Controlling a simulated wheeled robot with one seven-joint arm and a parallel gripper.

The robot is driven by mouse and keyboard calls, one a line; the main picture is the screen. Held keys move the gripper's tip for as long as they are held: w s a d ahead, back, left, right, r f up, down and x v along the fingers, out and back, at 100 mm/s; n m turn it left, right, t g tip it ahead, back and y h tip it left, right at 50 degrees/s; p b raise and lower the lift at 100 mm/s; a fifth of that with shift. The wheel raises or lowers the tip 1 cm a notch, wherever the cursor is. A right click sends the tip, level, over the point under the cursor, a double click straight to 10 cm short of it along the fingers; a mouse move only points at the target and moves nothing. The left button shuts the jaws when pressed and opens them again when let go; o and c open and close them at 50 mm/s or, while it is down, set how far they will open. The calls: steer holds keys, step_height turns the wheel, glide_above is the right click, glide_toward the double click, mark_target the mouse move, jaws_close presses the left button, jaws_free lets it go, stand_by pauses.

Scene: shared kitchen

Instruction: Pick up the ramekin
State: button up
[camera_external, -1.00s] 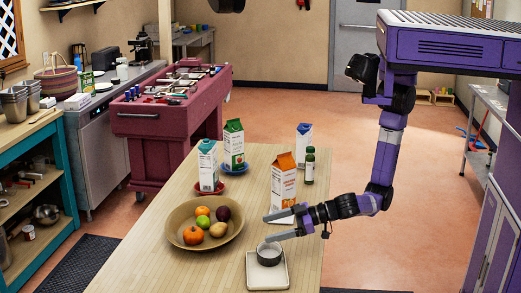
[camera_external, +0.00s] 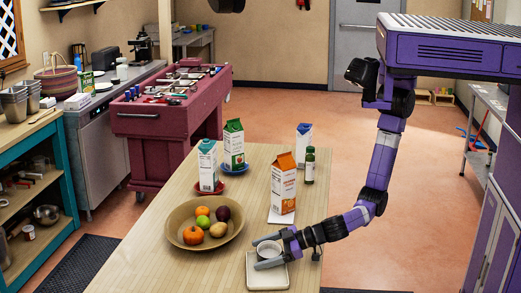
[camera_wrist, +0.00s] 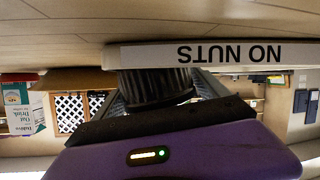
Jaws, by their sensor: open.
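The ramekin (camera_external: 269,248), a small dark round dish with a pale inside, stands upright on a square white tray (camera_external: 281,283) at the near end of the table. In the wrist view the ramekin (camera_wrist: 155,80) is dark and ribbed, and the tray edge (camera_wrist: 215,54) reads "NO NUTS" upside down. My gripper (camera_external: 255,254) is open and low over the tray, its fingers pointing left, one on the far side and one on the near side of the ramekin. It also shows in the wrist view (camera_wrist: 163,95). Whether the fingers touch the ramekin I cannot tell.
A brown bowl of fruit (camera_external: 178,236) stands left of the tray. An orange-topped carton (camera_external: 283,186) and a dark green bottle (camera_external: 309,168) stand behind my gripper. More cartons (camera_external: 207,168) stand further back. The wooden table is bare at the front left.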

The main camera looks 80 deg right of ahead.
steer(key=shift+w+f, duration=0.1)
steer(key=shift+w, duration=0.1)
steer(key=c, duration=1.4)
step_height(320, 180, up, 19)
steer(key=b, duration=0.2)
steer(key=m+y+b, duration=0.1)
steer(key=m+b, duration=0.1)
steer(key=b, duration=0.1)
glide_above(258, 272)
step_height(258, 272, down, 20)
steer(key=shift+r+p, duration=0.25)
steer(key=shift+p, duration=0.35)
